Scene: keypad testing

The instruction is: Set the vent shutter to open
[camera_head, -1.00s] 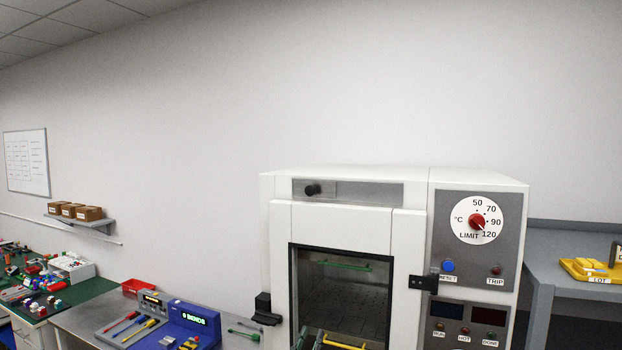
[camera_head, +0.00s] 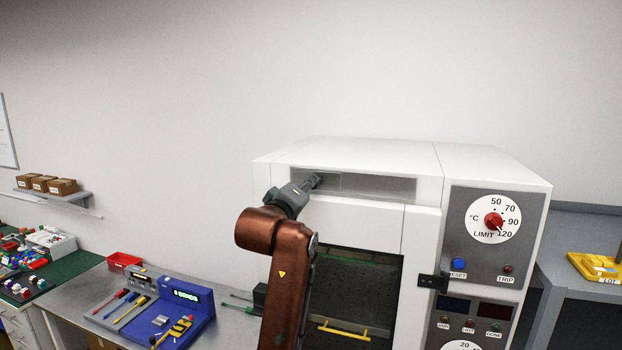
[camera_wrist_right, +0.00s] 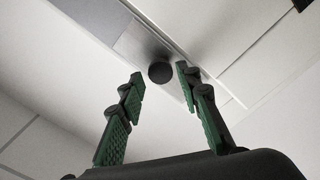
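The vent shutter (camera_head: 370,187) is a grey metal strip set across the upper front of the white oven (camera_head: 345,155). Its round black knob (camera_wrist_right: 159,73) shows in the right wrist view; in the head view my gripper hides it, near the strip's left end. My right gripper (camera_head: 314,181) is at that left end. In the right wrist view the right gripper (camera_wrist_right: 161,76) is open, its two green-padded fingers on either side of the knob. A gap shows on the left finger's side; the right fingertip is close to the knob, contact unclear. My left gripper is out of view.
The oven's limit dial (camera_head: 493,221) and buttons are on the right panel. A black latch (camera_head: 433,282) sits at the door's right edge. A blue keypad device (camera_head: 180,310) and red bin (camera_head: 124,260) stand on the bench at left. Space above the oven is clear.

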